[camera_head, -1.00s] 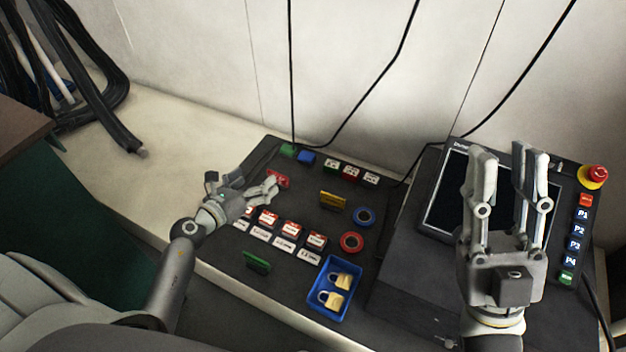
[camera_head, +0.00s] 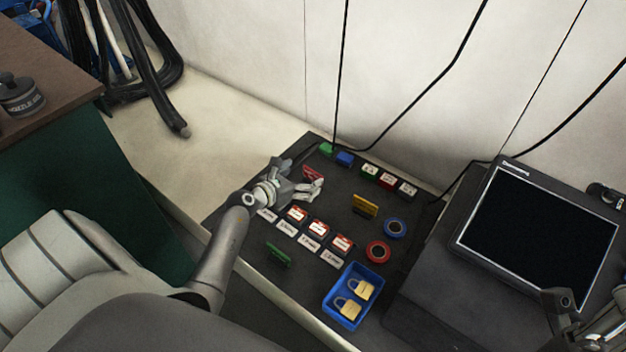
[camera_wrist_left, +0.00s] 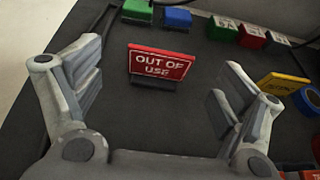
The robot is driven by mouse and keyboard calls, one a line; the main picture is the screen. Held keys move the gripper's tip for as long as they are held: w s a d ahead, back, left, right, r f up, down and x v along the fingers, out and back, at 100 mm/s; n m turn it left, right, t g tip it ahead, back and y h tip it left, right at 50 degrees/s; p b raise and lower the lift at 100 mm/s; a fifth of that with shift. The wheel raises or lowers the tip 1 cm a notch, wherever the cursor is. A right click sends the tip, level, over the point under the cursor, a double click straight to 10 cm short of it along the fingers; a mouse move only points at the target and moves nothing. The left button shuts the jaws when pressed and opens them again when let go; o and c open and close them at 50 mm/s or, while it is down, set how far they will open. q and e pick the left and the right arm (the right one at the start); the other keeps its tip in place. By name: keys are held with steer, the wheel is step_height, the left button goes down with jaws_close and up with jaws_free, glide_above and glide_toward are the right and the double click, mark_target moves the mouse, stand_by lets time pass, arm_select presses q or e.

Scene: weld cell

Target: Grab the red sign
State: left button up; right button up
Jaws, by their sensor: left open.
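The red sign (camera_wrist_left: 161,64) reads "OUT OF USE" and stands upright in a small dark base on the black mat. In the left wrist view it is ahead of my left gripper (camera_wrist_left: 160,85), between the two spread fingers and not touched by them. In the head view my left gripper (camera_head: 300,180) is at the sign (camera_head: 312,173), and its fingers hide part of it. The left gripper is open and empty. Part of my right gripper (camera_head: 582,322) shows at the lower right edge of the head view; its fingers are not clear enough to judge.
A yellow sign (camera_head: 365,205) stands right of the red one, and a green sign (camera_head: 278,253) stands nearer. Green and blue blocks (camera_head: 345,158) lie behind. Blue and red tape rolls (camera_head: 378,251), a blue tray (camera_head: 331,308) with padlocks, and a monitor (camera_head: 540,232) are to the right.

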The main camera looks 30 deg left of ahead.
mark_target(312, 172)
arm_select(q)
steer(key=b+x, duration=0.2)
steer(key=x, duration=0.2)
steer(key=shift+w+d+b, duration=0.1)
steer(key=shift+w+b, duration=0.1)
steer(key=shift+b, duration=0.1)
steer(key=shift+w+f, duration=0.15)
steer(key=shift+w, duration=0.25)
steer(key=c, duration=1.1)
